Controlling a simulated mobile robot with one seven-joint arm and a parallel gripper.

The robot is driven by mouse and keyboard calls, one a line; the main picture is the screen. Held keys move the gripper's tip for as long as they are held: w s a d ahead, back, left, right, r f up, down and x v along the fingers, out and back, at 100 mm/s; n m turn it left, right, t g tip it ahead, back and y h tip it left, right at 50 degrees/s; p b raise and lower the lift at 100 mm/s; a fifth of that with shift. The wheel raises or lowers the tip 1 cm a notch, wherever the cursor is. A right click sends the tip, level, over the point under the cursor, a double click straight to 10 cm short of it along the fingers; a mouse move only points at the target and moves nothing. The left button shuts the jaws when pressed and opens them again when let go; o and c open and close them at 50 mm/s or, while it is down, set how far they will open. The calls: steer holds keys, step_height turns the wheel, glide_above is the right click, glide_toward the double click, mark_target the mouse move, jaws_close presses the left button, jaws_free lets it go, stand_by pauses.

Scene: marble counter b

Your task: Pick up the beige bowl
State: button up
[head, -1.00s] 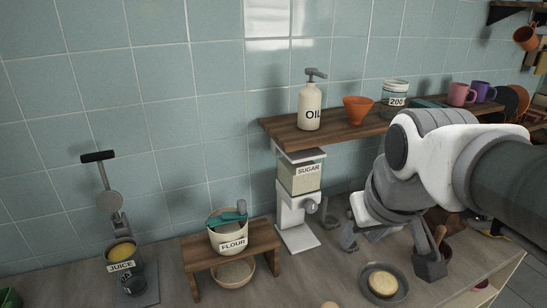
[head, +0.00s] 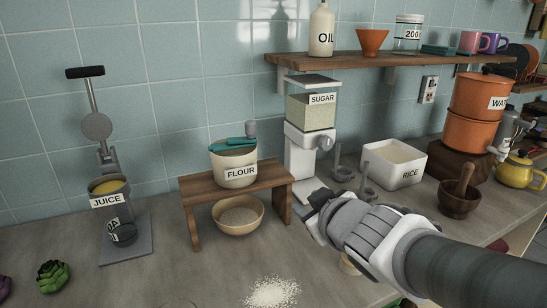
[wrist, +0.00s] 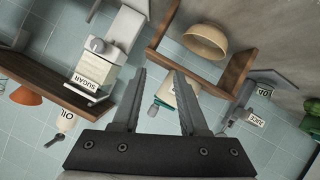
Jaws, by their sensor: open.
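The beige bowl (head: 238,217) sits upright on the counter under a small wooden stand (head: 196,205), between its legs. The bowl also shows in the wrist view (wrist: 205,42), tilted by the camera angle, beyond and right of the fingers. My gripper (wrist: 160,72) is open, with nothing between its fingers. In the head view my gripper (head: 312,207) is to the right of the stand and bowl, apart from both. Its fingertips are hard to make out there.
A flour container (head: 234,168) stands on the stand above the bowl. A sugar dispenser (head: 312,125) is behind my gripper, and a juice press (head: 117,215) stands at left. White grains (head: 271,292) lie on the front counter. The counter before the bowl is mostly clear.

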steer(key=s+a+f+n+g+y+b, duration=0.1)
steer(key=a+f+n+g+y+b, duration=0.1)
steer(key=a+f+n+y+b, duration=0.5)
steer(key=m+h, duration=0.2)
glide_toward(223, 225)
steer(key=x, duration=0.5)
steer(key=shift+d+f, duration=0.1)
steer(key=shift+b+x, duration=0.8)
steer(key=shift+x, duration=2.05)
steer(key=shift+c, duration=0.3)
jaws_close()
